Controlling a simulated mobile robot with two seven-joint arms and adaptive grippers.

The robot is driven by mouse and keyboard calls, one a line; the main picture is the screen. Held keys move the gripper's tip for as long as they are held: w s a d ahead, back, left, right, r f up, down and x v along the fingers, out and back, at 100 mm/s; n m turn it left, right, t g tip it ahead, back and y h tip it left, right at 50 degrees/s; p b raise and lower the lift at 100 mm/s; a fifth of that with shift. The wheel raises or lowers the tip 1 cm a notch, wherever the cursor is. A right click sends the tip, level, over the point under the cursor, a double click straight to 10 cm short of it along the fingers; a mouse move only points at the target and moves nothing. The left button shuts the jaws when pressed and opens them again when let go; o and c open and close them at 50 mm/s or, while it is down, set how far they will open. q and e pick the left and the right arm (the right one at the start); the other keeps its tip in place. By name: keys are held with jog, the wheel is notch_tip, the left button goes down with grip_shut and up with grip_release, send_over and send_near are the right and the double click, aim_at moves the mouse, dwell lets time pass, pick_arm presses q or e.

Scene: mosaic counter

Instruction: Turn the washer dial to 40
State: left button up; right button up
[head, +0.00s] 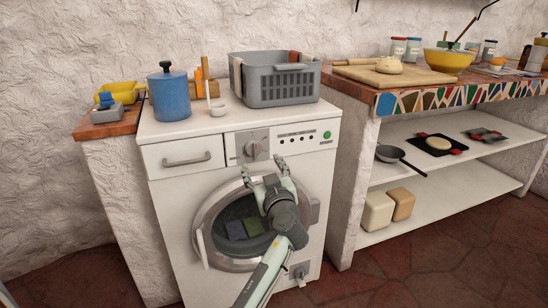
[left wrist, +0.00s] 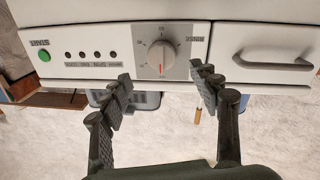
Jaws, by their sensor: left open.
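The washer dial (head: 254,149) is a round light-grey knob on a grey square plate on the white washer's (head: 173,187) front panel. In the left wrist view the dial (left wrist: 160,57) shows a red mark at its lower edge; this view is upside down. My left gripper (head: 265,168) is open and empty, just below and in front of the dial. In the left wrist view its fingers (left wrist: 162,78) spread either side of the dial, apart from it. My right gripper is not in view.
A green start button (head: 327,135) sits right of the dial, and a drawer handle (head: 187,160) left of it. The round washer door (head: 203,215) is behind my left arm. A grey basket (head: 282,84) and a blue canister (head: 169,97) stand on top of the washer.

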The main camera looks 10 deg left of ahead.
aim_at(255, 153)
pick_arm(q)
jog(key=p+x, duration=0.1)
jog(key=x, duration=0.6)
jog(key=shift+a, duration=0.1)
jog(key=shift+w+a, duration=0.15)
jog(key=shift+w, duration=0.15)
jog(key=shift+f, duration=0.1)
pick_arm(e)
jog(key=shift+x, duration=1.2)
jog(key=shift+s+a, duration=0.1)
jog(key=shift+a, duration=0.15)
pick_arm(q)
jog(key=c, duration=1.2)
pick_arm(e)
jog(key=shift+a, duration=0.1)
